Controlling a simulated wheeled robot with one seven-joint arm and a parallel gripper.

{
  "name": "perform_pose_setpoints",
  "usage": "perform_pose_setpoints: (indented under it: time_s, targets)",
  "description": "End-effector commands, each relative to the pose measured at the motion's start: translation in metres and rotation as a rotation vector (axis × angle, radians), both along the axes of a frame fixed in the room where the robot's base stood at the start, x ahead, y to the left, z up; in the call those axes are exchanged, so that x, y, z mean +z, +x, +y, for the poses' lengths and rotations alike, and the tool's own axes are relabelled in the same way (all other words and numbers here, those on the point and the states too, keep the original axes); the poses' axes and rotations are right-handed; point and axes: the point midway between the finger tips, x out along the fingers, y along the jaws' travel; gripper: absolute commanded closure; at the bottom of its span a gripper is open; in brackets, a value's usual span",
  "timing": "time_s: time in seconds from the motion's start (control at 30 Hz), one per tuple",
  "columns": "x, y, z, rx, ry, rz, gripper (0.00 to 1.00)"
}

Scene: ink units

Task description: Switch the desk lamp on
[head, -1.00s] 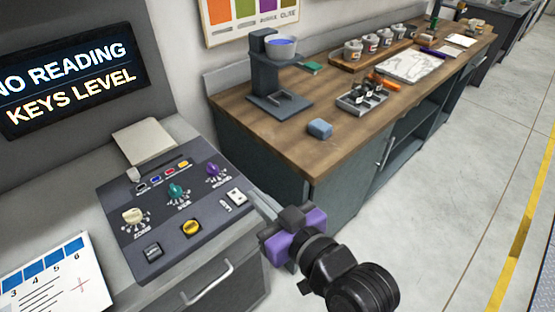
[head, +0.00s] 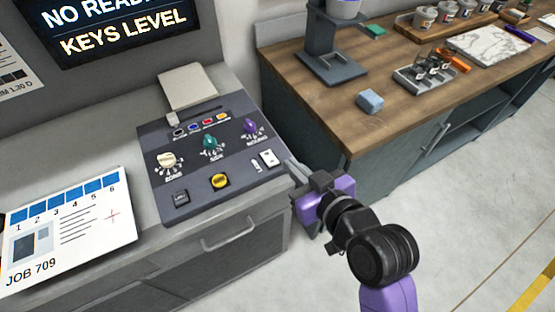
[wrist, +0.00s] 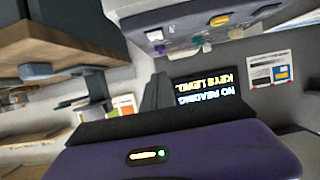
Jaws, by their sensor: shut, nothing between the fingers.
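No desk lamp can be made out in either view. A dark control panel (head: 232,190) lies on the grey cabinet, with a white rocker switch (head: 268,158) at its right side, a yellow button (head: 220,181), a dark square button (head: 181,198) and cream, teal and purple knobs. Their small labels are hard to read. My gripper (head: 293,168) is shut and empty just off the panel's right edge, close to the rocker switch. Whether it touches the panel cannot be told. In the wrist view the panel (wrist: 180,32) shows at the top, beyond the fingers (wrist: 157,95).
A wooden-topped workbench (head: 325,118) stands to the right, holding a dark stand (head: 325,62), a blue block (head: 369,101) and a grey tray (head: 432,78). A job card (head: 70,225) lies left of the panel. A screen (head: 120,28) is behind. Floor at right is clear.

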Motion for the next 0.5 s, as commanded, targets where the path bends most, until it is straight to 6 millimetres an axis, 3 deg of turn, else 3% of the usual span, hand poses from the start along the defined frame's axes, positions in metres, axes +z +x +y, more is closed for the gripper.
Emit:
perform_pose_setpoints:
  time_s: [0.4, 0.5]
  targets:
    - [-0.026, 0.061, 0.042, 0.002, -0.001, 0.001, 1.00]
    - [-0.042, 0.063, 0.044, 0.000, -0.001, 0.005, 1.00]
